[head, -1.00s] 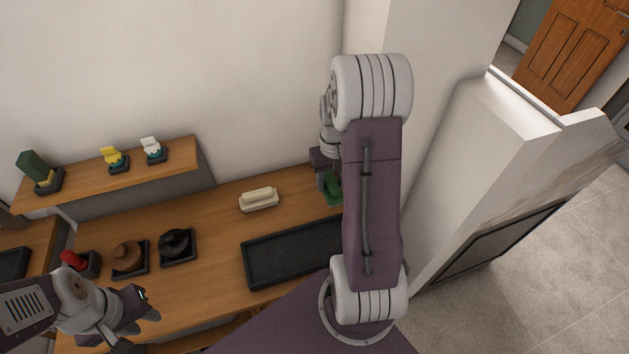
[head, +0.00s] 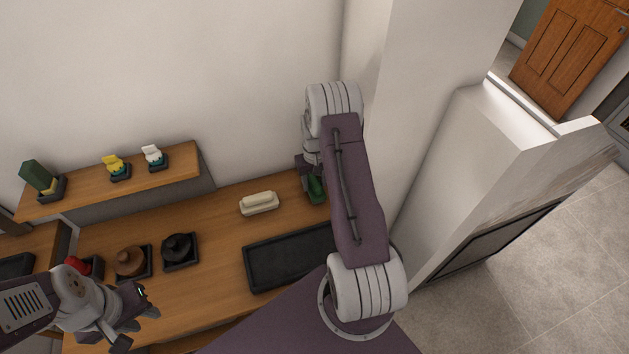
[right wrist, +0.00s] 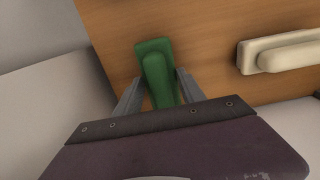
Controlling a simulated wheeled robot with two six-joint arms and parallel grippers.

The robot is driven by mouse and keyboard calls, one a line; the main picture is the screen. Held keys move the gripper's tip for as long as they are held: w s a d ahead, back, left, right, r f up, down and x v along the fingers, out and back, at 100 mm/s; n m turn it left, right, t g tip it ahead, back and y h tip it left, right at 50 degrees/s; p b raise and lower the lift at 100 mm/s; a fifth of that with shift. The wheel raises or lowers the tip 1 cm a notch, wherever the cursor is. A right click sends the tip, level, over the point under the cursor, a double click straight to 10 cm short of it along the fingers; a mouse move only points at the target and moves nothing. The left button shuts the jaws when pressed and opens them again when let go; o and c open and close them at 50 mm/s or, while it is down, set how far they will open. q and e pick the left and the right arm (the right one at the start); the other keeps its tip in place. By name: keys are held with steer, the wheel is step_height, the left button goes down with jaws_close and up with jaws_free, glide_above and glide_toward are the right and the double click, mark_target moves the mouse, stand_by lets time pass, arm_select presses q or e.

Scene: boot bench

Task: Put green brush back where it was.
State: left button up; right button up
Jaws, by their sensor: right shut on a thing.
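The green brush (head: 316,188) is at the back right of the bench, partly hidden behind my right arm in the head view. In the right wrist view the green brush (right wrist: 154,70) lies between the two fingers of my right gripper (right wrist: 155,88), which is shut on it. I cannot tell whether the brush touches the bench top. My left gripper (head: 139,301) is over the front left of the bench, apart from the brush; how far its fingers are apart is unclear.
A cream brush (head: 259,203) lies left of the green one. A black tray (head: 247,272) is in front. Brown (head: 130,261) and black (head: 179,248) round items sit in dark holders, beside a red item (head: 77,265). A shelf (head: 140,191) holds several small items. A white wall stands right.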

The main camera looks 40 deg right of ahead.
steer(key=shift+s+a+f, duration=0.1)
steer(key=shift+s, duration=0.05)
steer(key=o, duration=1.3)
